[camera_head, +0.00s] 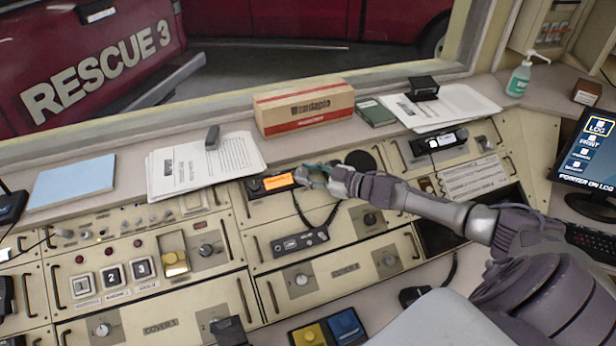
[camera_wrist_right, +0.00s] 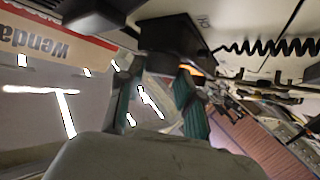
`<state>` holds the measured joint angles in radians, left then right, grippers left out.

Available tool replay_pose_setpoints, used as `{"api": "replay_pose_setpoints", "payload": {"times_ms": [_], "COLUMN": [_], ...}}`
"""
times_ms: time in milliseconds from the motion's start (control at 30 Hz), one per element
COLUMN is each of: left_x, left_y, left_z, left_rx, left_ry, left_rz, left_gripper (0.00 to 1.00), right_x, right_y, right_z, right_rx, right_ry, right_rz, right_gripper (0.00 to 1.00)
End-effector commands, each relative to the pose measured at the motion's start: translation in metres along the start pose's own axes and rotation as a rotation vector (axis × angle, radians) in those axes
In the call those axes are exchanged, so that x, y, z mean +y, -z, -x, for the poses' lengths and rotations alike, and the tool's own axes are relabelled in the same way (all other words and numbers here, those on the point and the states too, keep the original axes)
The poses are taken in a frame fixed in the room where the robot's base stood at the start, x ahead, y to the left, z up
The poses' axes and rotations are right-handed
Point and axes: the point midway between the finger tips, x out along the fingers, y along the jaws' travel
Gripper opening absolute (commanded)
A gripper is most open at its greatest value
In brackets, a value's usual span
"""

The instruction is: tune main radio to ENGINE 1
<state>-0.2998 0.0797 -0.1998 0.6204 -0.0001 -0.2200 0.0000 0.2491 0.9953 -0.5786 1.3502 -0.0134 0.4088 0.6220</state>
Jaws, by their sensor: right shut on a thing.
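A black radio with a lit orange display (camera_head: 277,183) is set into the console below the window, left of centre. The text on its display is too small to read. My right gripper (camera_head: 308,175) is at the right end of this radio. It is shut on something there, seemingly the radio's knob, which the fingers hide. In the right wrist view the teal-padded fingers (camera_wrist_right: 157,98) reach the dark radio body (camera_wrist_right: 172,36), with a bit of orange glow beside them. My left gripper is not in view.
A cardboard box (camera_head: 304,107) and papers (camera_head: 190,168) lie on the ledge behind. A second radio (camera_head: 438,142) with a pale display sits further right. A round speaker (camera_head: 360,160) is behind my right wrist.

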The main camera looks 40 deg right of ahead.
Motion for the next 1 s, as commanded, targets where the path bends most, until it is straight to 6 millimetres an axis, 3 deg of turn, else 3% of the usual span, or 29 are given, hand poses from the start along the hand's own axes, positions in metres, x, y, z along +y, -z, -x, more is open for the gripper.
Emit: {"api": "replay_pose_setpoints", "payload": {"times_ms": [667,700,833,1000], "left_x": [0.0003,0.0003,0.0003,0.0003], "left_y": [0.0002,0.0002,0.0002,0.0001], "left_z": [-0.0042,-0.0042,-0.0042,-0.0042], "left_rx": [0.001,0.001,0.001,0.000], "left_ry": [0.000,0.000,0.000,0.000], "left_rz": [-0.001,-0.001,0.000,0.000], "left_gripper": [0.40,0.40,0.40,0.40], "right_x": [0.0014,0.0014,0.0013,0.0011], "right_y": [0.0007,0.0007,0.0008,0.0007], "right_z": [-0.0005,-0.0005,-0.0005,-0.0006], "right_rx": [-0.004,-0.004,-0.004,-0.004], "right_ry": [0.068,0.068,0.068,0.068], "right_rz": [0.043,0.043,0.043,0.043], "right_gripper": [0.01,0.37,0.59,0.61]}}
